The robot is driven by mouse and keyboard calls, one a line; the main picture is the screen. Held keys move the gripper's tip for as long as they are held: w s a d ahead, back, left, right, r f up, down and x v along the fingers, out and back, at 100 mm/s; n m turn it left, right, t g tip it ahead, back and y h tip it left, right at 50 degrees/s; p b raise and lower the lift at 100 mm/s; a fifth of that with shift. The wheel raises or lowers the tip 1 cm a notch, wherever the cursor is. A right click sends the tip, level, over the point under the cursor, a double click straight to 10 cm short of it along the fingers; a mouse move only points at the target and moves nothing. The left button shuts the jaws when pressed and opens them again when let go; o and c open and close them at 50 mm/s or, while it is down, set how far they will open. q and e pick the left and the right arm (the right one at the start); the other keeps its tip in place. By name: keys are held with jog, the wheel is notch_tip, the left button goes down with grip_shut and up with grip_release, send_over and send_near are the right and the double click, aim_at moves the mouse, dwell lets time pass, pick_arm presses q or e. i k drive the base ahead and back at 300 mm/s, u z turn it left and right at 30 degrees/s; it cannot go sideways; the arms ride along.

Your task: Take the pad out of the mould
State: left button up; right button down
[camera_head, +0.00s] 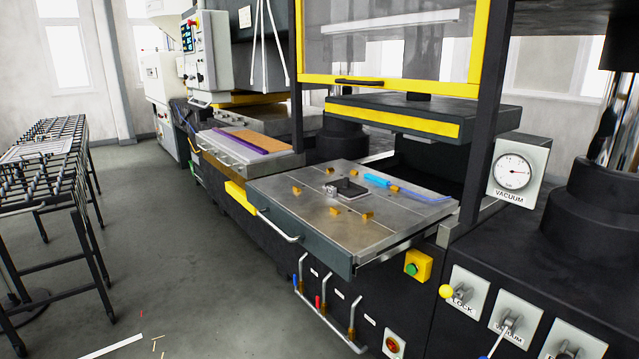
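The mould (290,205) is a flat grey metal plate on a drawn-out drawer with a bar handle, in front of the open press. A small dark rectangular piece (351,187), which looks like the pad, is at the middle of the plate. I cannot tell whether it lies in a recess or on top. A small silvery part (330,190) is at its left edge. Neither of my grippers is in view.
A blue tool (377,180) with a blue hose lies behind the dark piece. Several brass blocks (366,216) stand on the plate. The raised yellow-edged platen (395,121) is above and behind. A roller table (45,160) stands left; the floor between is mostly clear.

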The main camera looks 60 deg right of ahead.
aim_at(346, 189)
jog(key=z, duration=0.05)
jog(key=i, duration=2.6)
jog(key=z, duration=3.35)
